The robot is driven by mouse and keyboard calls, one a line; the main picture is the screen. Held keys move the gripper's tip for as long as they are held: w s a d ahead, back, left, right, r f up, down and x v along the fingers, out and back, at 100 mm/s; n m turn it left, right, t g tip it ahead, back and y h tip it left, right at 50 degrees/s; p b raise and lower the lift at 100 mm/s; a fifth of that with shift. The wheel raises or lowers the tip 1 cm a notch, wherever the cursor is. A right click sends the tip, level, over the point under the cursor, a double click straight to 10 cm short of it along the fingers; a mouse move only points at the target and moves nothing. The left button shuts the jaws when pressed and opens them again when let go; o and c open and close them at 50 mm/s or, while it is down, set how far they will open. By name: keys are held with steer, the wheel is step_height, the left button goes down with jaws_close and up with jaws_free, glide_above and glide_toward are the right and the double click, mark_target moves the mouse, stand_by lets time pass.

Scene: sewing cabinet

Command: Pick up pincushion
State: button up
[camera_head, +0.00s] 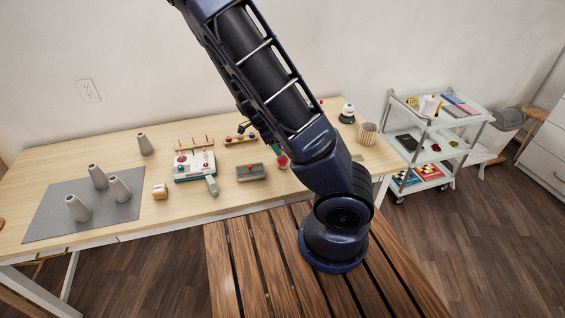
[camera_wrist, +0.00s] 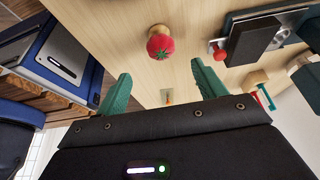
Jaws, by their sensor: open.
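The pincushion (camera_wrist: 161,44) is a red tomato shape with a green star top on a pale wooden base. It stands on the wooden table, just beyond my fingertips in the wrist view. In the head view a red pincushion (camera_head: 282,161) shows beside my arm, partly hidden by it. My gripper (camera_wrist: 161,68) is open, with two green fingers apart and nothing between them. In the head view my arm hides most of the gripper, and only a bit of teal shows behind it.
A grey box with a red knob (camera_head: 251,172) stands close left of the pincushion. A white device (camera_head: 195,166) and grey cones on a grey mat (camera_head: 50,212) lie farther left. A ribbed cup (camera_head: 367,133) stands right. A slatted wooden surface (camera_head: 235,270) is in front.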

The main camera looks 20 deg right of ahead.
mark_target(281, 157)
steer(key=shift+a+x, duration=0.2)
steer(key=shift+x, duration=4.9)
steer(key=shift+w+f, duration=0.1)
steer(key=c, duration=1.1)
